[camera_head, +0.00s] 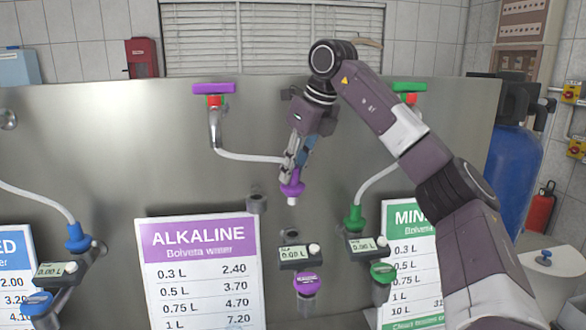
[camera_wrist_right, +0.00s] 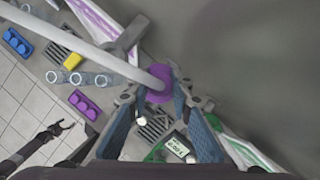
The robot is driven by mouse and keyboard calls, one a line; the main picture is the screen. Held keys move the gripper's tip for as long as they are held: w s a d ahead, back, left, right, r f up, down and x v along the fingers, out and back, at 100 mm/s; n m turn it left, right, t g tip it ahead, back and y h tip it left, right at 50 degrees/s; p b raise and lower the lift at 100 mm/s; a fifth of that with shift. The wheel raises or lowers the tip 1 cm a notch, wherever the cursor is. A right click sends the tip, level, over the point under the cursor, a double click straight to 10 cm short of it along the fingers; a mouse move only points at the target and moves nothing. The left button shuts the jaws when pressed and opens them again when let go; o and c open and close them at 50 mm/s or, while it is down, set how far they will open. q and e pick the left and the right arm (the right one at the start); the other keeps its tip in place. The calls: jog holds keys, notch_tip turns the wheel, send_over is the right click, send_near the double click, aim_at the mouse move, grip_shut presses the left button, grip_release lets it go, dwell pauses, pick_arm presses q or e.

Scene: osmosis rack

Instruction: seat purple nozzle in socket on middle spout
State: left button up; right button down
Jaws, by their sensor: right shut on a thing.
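My right gripper (camera_head: 290,172) is shut on the purple nozzle (camera_head: 292,189), which has a white tip pointing down and a white hose. The wrist view shows the purple nozzle (camera_wrist_right: 158,84) between the fingers (camera_wrist_right: 163,98). The nozzle hangs above the middle spout's dark socket (camera_head: 290,234), apart from it. Below that socket are a meter (camera_head: 300,253) and a purple knob (camera_head: 307,283). My left gripper (camera_wrist_right: 55,130) shows small at the left of the wrist view, its fingers apart and empty; it is outside the head view.
A grey cylindrical holder (camera_head: 257,203) on the steel panel is left of the nozzle. A blue nozzle (camera_head: 78,238) and a green nozzle (camera_head: 354,218) sit at the side spouts. The ALKALINE sign (camera_head: 200,270) stands front left, the green-headed sign (camera_head: 413,260) at right.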

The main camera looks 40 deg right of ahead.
aim_at(294, 204)
jog(key=shift+f+b, duration=2.1)
jog(key=shift+f, duration=1.3)
jog(key=shift+f, duration=0.3)
jog(key=shift+f, duration=0.1)
jog(key=shift+f+b, duration=0.55)
jog(key=shift+f, duration=0.5)
jog(key=shift+f, duration=0.4)
